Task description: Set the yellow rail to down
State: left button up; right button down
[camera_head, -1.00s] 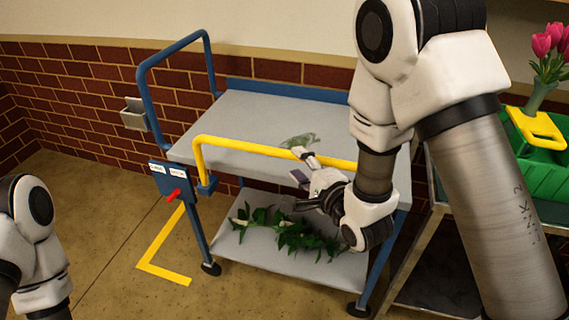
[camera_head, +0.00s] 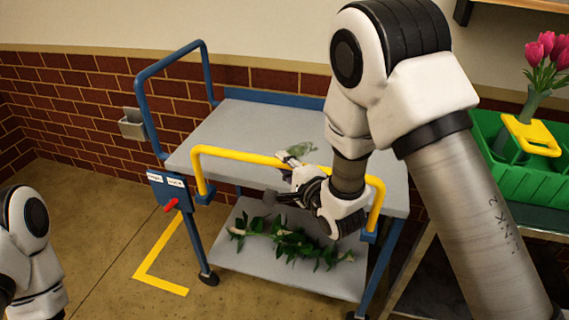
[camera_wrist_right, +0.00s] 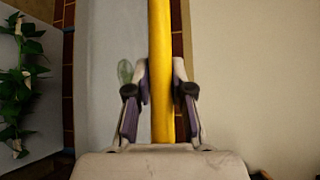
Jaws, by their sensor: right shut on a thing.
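The yellow rail (camera_head: 236,154) stands raised along the near side of the blue-framed cart, its bar above the edge of the grey top shelf. My right gripper (camera_head: 289,170) is at the middle of the bar. In the right wrist view the rail (camera_wrist_right: 161,60) runs between the two fingers of the gripper (camera_wrist_right: 160,85), which are shut on it. A red lever (camera_head: 171,205) sits on a small blue panel at the cart's left post. My left arm shows at the lower left, but its gripper is out of view.
The cart's top shelf (camera_head: 240,128) holds a clear greenish object (camera_head: 300,148). Leafy stems (camera_head: 285,241) lie on the lower shelf (camera_head: 228,256). A green crate (camera_head: 520,178) and pink tulips (camera_head: 545,50) stand at right. Yellow tape (camera_head: 158,249) marks the floor.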

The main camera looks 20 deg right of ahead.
notch_tip(320, 180, down, 13)
jog(key=b, duration=0.6)
jog(key=shift+f, duration=0.15)
jog(key=shift+s, duration=0.15)
jog(key=c, duration=1)
grip_release()
jog(key=shift+f, duration=0.15)
jog(key=v, duration=0.7)
jog(key=shift+s+d, duration=0.1)
jog(key=shift+s, duration=0.05)
